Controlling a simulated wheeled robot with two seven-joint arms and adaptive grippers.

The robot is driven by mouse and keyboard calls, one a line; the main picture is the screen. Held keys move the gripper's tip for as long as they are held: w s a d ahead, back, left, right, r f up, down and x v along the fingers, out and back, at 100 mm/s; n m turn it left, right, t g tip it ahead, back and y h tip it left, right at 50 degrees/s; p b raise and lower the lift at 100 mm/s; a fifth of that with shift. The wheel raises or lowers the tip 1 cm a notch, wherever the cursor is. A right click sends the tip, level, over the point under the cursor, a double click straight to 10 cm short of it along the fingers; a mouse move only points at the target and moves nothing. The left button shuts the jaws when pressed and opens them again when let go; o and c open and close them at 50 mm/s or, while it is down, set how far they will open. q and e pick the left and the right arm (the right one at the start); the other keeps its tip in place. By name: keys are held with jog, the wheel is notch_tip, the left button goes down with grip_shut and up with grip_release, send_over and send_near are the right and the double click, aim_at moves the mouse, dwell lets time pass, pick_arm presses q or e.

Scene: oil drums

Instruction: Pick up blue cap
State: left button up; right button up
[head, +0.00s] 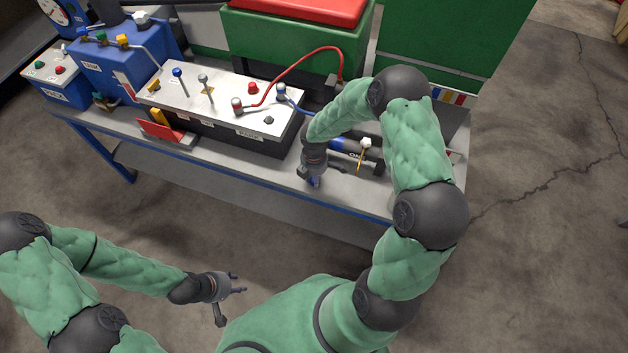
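A small blue piece, probably the blue cap (312,182), shows at the fingertips of my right gripper (311,178), near the bench's front edge. The fingers are pointed down and partly cover it. I cannot tell whether they are closed on it or only around it, or whether it touches the bench top. My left gripper (238,283) is open and empty, low in front of the bench and away from the objects on it.
The grey bench (235,181) carries a white-topped control box (218,104) with levers and red and blue cables. A dark cylinder with a blue band (345,146) lies beside my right gripper. A red plate (168,134) stands at left. The bench's front strip is mostly clear.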

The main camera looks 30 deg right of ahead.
aim_at(314, 179)
jog(key=shift+r, duration=0.1)
dwell(0.3)
jog(key=shift+r+p, duration=0.3)
jog(key=shift+r, duration=0.25)
notch_tip(314, 179, up, 2)
jog(key=shift+r+p, duration=0.25)
jog(key=shift+p, duration=0.35)
jog(key=shift+s+a+r+p, duration=0.65)
jog(key=shift+s+a+r, duration=1.35)
jog(key=shift+s, duration=2.9)
jog(key=shift+s+a+r+p, duration=0.6)
jog(key=shift+s+a+r, duration=0.6)
jog(key=shift+s+r, duration=2.55)
notch_tip(314, 179, up, 20)
jog(key=s+p, duration=0.2)
jog(key=p, duration=1.8)
jog(key=d, duration=0.2)
jog(key=d+p, duration=0.1)
jog(key=d, duration=0.1)
jog(key=shift+s+d+f, duration=0.1)
jog(key=shift+f, duration=0.1)
